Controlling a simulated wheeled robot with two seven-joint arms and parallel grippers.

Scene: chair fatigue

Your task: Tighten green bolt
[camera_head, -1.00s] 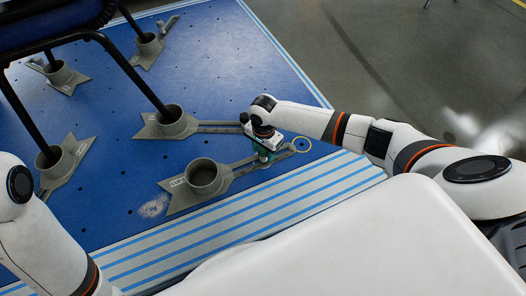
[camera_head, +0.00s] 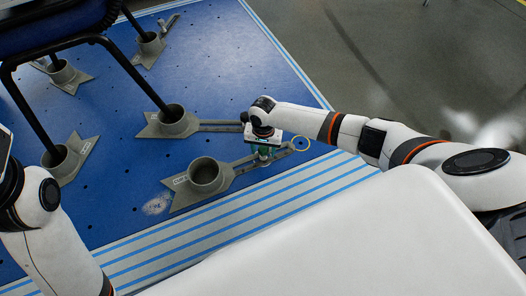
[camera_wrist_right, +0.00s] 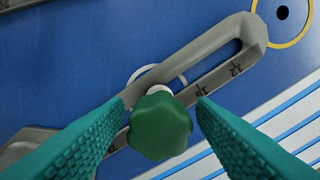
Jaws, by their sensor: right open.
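The green bolt (camera_wrist_right: 160,124) has a lobed knob head and sits in the slot of a grey slotted bracket (camera_wrist_right: 222,38) in the right wrist view. My right gripper (camera_wrist_right: 162,105) is open, with one teal ribbed finger on each side of the knob. Gaps show between the fingers and the knob. In the head view my right gripper (camera_head: 264,152) points down over the slotted arm of the front cup clamp (camera_head: 205,176), and it mostly hides the bolt. My left arm (camera_head: 50,230) is at the left edge; its gripper is not visible.
A blue perforated platform (camera_head: 110,130) carries several grey cup clamps. Black chair legs (camera_head: 135,75) stand in clamps behind; the front cup is empty. A yellow ring (camera_head: 301,143) marks a hole by the bracket's end. Striped edging (camera_head: 240,215) borders the platform in front.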

